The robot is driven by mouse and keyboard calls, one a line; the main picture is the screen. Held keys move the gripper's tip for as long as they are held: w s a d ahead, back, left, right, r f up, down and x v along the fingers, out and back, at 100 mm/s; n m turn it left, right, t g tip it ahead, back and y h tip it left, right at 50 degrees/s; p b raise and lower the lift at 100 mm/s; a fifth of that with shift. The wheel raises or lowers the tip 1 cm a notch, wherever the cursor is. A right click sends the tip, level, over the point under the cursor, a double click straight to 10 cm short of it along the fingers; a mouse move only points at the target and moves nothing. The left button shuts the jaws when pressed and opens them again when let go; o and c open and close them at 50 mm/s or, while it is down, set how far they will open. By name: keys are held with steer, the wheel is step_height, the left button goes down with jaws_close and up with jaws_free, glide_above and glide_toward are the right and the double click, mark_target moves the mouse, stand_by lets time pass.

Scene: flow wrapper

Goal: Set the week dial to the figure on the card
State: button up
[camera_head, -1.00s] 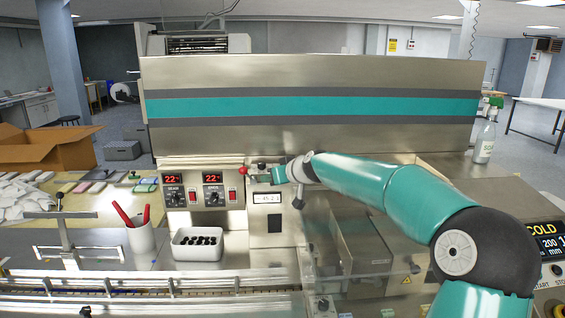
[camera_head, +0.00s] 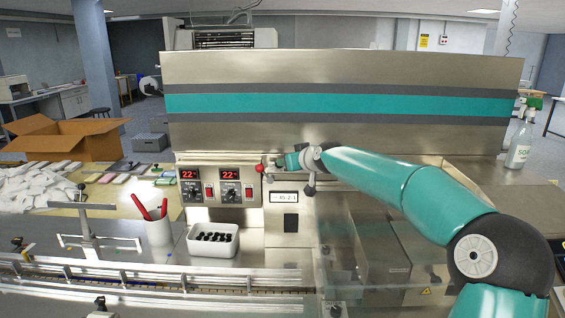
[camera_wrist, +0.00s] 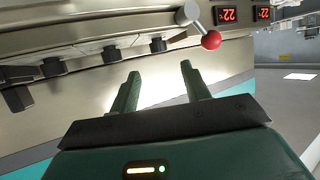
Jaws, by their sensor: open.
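My gripper (camera_head: 284,161) is at the machine front, just right of a lever with a red ball (camera_head: 260,168). The wrist view shows its two fingers (camera_wrist: 159,84) apart with nothing between them. Beyond them is a metal panel with a row of several black knobs (camera_wrist: 110,54), seen tilted and partly from behind the fingers' side; none is touched. I cannot tell which is the week dial, and its markings are unreadable. A small white strip with dark figures (camera_head: 284,197) sits below my gripper, too small to read. I cannot identify the card.
Two red displays reading 22 (camera_head: 188,174) have dials and red switches below them. A white bin of black pieces (camera_head: 213,240) and a cup with red-handled tools (camera_head: 158,229) stand in front.

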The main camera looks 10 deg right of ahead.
steer(key=x, duration=0.8)
steer(key=shift+d+f, duration=0.1)
steer(key=c, duration=1)
steer(key=shift+w, duration=0.1)
steer(key=shift+d+f, duration=0.1)
